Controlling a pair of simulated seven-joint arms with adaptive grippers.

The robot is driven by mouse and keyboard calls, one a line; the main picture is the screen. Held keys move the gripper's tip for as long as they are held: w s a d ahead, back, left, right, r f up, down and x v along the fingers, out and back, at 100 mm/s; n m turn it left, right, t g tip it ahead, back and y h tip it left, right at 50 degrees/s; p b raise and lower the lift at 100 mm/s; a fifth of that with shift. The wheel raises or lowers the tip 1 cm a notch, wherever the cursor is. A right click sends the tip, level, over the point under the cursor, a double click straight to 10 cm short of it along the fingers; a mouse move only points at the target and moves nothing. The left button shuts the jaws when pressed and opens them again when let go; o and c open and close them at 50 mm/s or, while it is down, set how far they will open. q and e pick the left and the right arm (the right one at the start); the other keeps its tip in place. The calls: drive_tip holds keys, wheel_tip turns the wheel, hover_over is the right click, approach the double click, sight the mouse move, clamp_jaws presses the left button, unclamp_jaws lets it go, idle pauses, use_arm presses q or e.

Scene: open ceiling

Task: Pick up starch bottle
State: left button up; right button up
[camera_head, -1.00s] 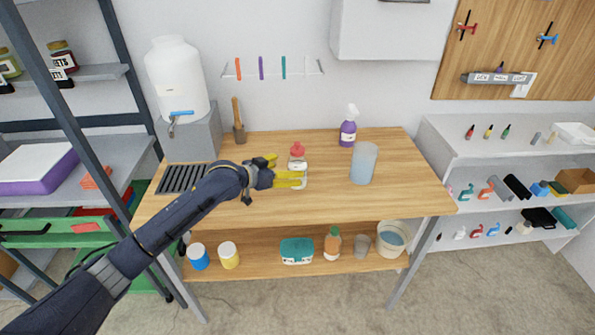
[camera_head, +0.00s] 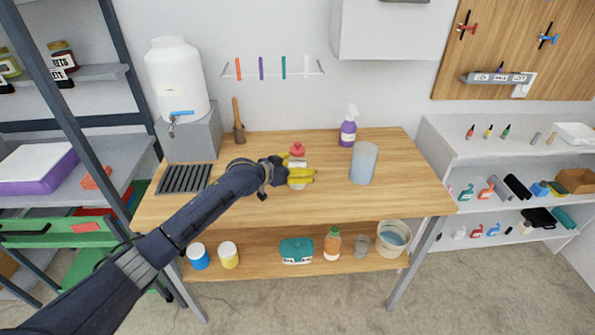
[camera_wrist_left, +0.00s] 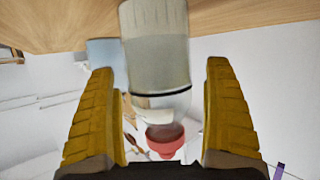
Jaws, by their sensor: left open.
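The starch bottle (camera_head: 297,150), pale with a red cap, stands on the wooden table behind my left gripper (camera_head: 301,176). I cannot read a label. In the left wrist view the bottle (camera_wrist_left: 158,50) shows inverted, its pale body and dark ring between the two yellow fingers of the left gripper (camera_wrist_left: 160,70). Gaps show on both sides, so the gripper is open around the bottle and not clamped on it. My right gripper is out of view.
A brush in a holder (camera_head: 238,125) and a large white water container (camera_head: 178,80) are behind on the left. The table's front is clear.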

use_arm(q)
drive_tip(key=shift+c, duration=0.6)
drive_tip(key=c, duration=1.4)
drive_tip(key=shift+r, duration=0.15)
